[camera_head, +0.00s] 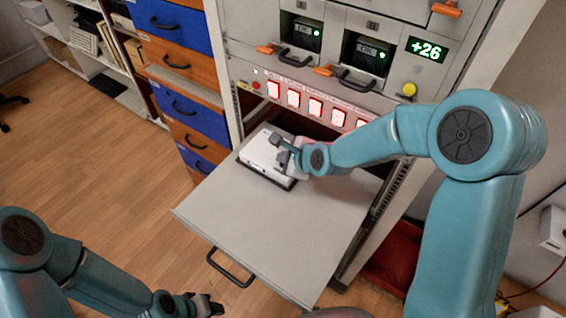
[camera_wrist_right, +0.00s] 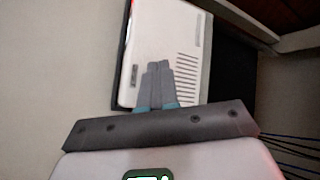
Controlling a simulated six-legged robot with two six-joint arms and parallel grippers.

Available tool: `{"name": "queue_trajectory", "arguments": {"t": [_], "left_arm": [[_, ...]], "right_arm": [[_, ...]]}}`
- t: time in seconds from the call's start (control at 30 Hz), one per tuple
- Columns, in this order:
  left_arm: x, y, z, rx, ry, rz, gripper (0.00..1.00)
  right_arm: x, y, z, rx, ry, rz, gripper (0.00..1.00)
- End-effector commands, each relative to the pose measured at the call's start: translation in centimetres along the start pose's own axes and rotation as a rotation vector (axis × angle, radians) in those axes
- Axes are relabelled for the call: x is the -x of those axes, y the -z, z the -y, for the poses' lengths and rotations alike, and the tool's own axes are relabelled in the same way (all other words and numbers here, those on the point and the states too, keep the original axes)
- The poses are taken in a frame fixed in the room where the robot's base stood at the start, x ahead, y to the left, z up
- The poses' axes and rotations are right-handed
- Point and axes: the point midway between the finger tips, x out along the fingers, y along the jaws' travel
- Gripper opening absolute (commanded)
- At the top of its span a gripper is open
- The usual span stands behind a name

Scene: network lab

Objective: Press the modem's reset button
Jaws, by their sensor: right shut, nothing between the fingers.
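The white modem (camera_head: 258,152) lies flat on the pulled-out grey shelf (camera_head: 270,230), near its back. My right gripper (camera_head: 278,148) is over the modem's right part, with its fingers together and empty. In the right wrist view the shut fingers (camera_wrist_right: 158,68) overlap the modem's white top (camera_wrist_right: 178,30), beside its vent slots. A small dark mark shows left of the fingers; I cannot tell if the tips touch the top. I cannot make out the reset button. My left gripper (camera_head: 208,305) is low at the bottom, away from the shelf, its jaw state unclear.
The rack above the shelf has a row of red-lit switches (camera_head: 315,106), a yellow knob (camera_head: 409,89) and black handles. A drawer cabinet (camera_head: 185,65) in blue and orange stands to the left. The shelf's front half is clear, with a black handle (camera_head: 228,270) at its front.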

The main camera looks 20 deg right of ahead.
Motion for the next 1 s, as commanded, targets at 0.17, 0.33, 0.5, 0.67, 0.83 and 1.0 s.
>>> {"name": "queue_trajectory", "arguments": {"t": [0.17,0.33,0.5,0.67,0.83,1.0], "left_arm": [[-0.27,0.0,0.1,0.0,0.0,0.0,0.37],[-0.47,0.01,0.17,0.0,0.0,0.0,0.37],[-0.66,0.01,0.24,0.0,0.0,0.0,0.37],[-0.84,0.01,0.3,0.0,0.0,0.0,0.37],[-0.84,0.02,0.3,0.0,0.0,0.0,0.37],[-0.83,0.02,0.3,0.0,0.0,0.0,0.37]], "right_arm": [[-0.14,0.08,-0.09,0.0,0.0,0.0,0.0],[-0.23,0.15,-0.16,0.0,0.0,0.0,0.0],[-0.32,0.21,-0.23,0.0,0.0,0.0,0.0],[-0.4,0.28,-0.3,0.0,0.0,0.0,0.0],[-0.39,0.27,-0.3,0.0,-0.001,0.0,0.0],[-0.38,0.27,-0.3,0.0,-0.001,0.0,0.0]]}}
